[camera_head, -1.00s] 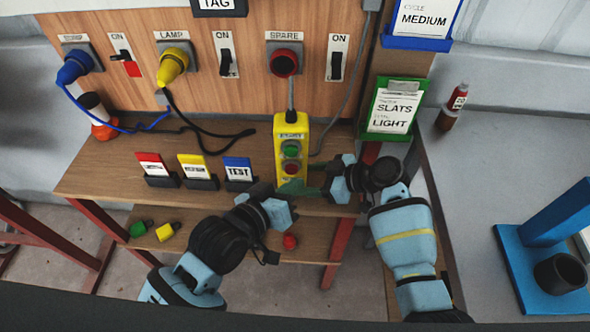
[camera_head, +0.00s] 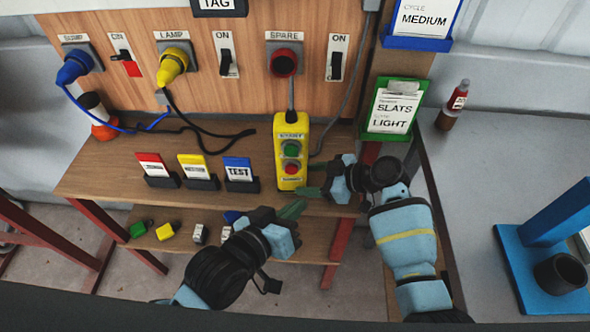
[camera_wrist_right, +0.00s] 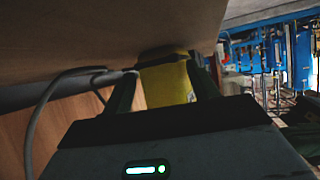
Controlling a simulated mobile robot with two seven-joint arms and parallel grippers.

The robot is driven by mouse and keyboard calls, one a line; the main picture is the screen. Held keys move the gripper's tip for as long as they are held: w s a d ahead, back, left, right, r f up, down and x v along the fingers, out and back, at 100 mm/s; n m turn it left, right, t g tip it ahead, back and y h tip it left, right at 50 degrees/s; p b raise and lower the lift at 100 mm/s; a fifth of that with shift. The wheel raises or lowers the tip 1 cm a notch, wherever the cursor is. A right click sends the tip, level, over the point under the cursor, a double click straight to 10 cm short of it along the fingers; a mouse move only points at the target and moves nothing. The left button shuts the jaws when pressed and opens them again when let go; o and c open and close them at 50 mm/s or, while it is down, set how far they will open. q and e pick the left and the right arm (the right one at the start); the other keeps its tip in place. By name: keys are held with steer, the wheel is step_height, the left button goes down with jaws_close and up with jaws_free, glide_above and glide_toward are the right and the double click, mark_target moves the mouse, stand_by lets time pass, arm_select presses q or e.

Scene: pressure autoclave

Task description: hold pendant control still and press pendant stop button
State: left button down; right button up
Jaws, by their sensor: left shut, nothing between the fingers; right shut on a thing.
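The yellow pendant control (camera_head: 306,131) hangs by a cable below the red spare socket, upright, with a green button (camera_head: 291,149) above a red button (camera_head: 291,169). Both button faces are uncovered. My right gripper (camera_head: 307,191) is shut on the lower part of the pendant, coming from the right. In the right wrist view the yellow pendant body (camera_wrist_right: 167,84) sits between its dark fingers. My left gripper (camera_head: 294,209) is shut and empty. Its green fingertips are below the pendant's lower end, apart from the red button.
Red, yellow and blue card holders (camera_head: 196,168) stand on the wooden bench left of the pendant. A black cable (camera_head: 205,142) lies behind them. Small coloured pieces (camera_head: 165,231) lie on the lower shelf. A green-framed card board (camera_head: 393,108) is right of the pendant.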

stand_by(0.3)
steer(key=o, duration=0.8)
steer(key=shift+o, duration=0.2)
